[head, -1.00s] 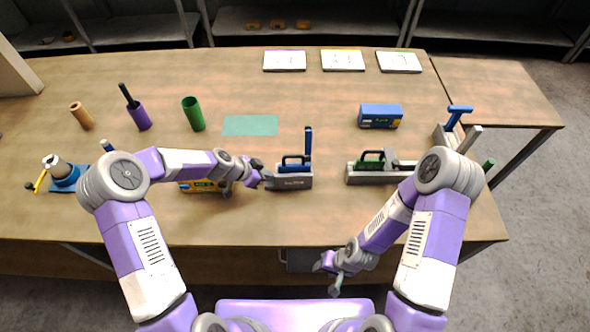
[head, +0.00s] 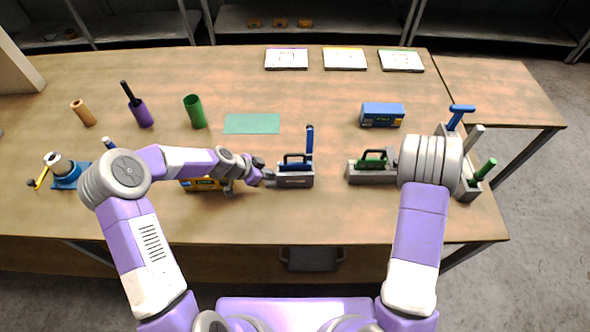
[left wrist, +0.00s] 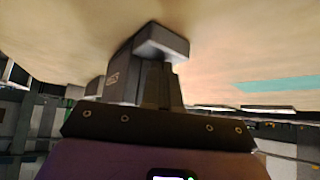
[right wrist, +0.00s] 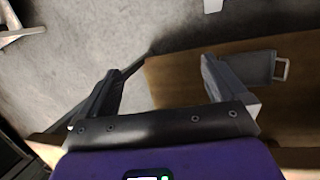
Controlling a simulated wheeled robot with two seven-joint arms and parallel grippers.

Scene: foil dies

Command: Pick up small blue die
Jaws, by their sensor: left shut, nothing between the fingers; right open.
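A small blue piece with a loop handle (head: 297,164), which looks like the blue die, sits in a grey base (head: 296,180) with an upright blue lever. My left gripper (head: 268,176) is shut and empty, at the left end of this base. In the left wrist view its closed fingers (left wrist: 160,86) are close to a grey labelled block (left wrist: 114,76); contact is unclear. My right gripper (right wrist: 160,84) is open and empty in the right wrist view, facing floor and a brown panel. In the head view it is out of sight.
A green loop-handled piece (head: 372,160) sits in another grey base, partly near my right arm. A blue box (head: 382,115), green mat (head: 252,123), green cylinder (head: 195,111) and purple cylinder (head: 140,113) stand behind. A yellow-blue box (head: 203,184) lies under my left arm.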

